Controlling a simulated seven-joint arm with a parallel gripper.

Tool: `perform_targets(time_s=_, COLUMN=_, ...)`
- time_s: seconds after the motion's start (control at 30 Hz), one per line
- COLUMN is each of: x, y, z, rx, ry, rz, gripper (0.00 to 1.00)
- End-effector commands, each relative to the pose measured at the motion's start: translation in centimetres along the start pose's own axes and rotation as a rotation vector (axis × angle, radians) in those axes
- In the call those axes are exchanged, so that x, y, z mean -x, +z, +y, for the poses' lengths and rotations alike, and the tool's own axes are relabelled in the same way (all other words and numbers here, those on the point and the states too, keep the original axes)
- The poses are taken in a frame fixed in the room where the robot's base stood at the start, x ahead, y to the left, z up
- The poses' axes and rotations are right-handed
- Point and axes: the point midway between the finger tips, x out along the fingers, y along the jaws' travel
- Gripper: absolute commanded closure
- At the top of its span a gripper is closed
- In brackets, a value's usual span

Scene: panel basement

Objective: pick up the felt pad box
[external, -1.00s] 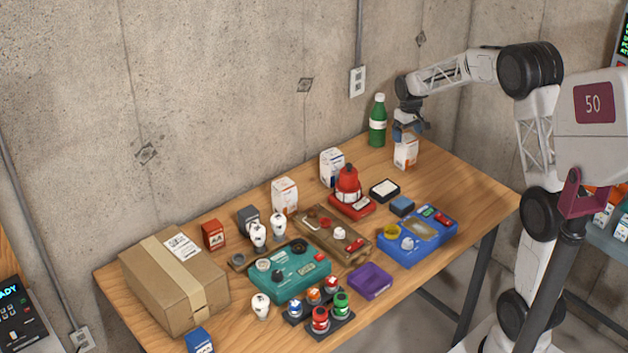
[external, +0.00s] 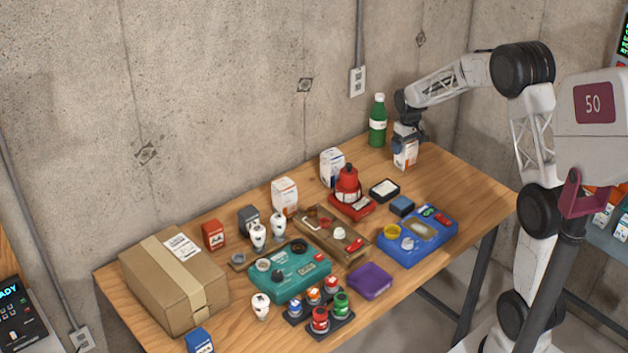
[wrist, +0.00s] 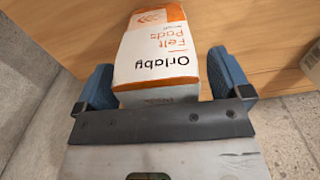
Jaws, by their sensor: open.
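The felt pad box (external: 405,157) is white with orange patches and stands at the far right end of the wooden table. In the wrist view the box (wrist: 157,55) shows the words "Orlaby Felt Pads". My gripper (external: 406,142) is over the box from above. In the wrist view its two blue fingers (wrist: 163,80) are apart, one at each side of the box's near end. A small gap shows beside the right finger; I cannot tell whether the left finger touches the box.
A green bottle (external: 377,122) stands just left of my gripper. The table's right corner is clear.

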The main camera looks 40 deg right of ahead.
Motion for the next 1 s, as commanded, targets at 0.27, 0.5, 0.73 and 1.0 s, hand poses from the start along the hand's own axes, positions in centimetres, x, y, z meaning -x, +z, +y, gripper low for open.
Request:
perform_targets(time_s=0.27, x=0.00, y=0.01, z=0.00, rx=0.000, ry=0.000, rz=0.000, gripper=0.04)
perform_targets(time_s=0.5, x=-0.01, y=0.01, z=0.00, rx=0.000, ry=0.000, rz=0.000, gripper=0.35)
perform_targets(time_s=0.73, x=0.01, y=0.00, z=0.00, rx=0.000, ry=0.000, rz=0.000, gripper=0.58)
perform_targets(time_s=1.0, x=0.23, y=0.00, z=0.00, rx=0.000, ry=0.000, rz=0.000, gripper=0.58)
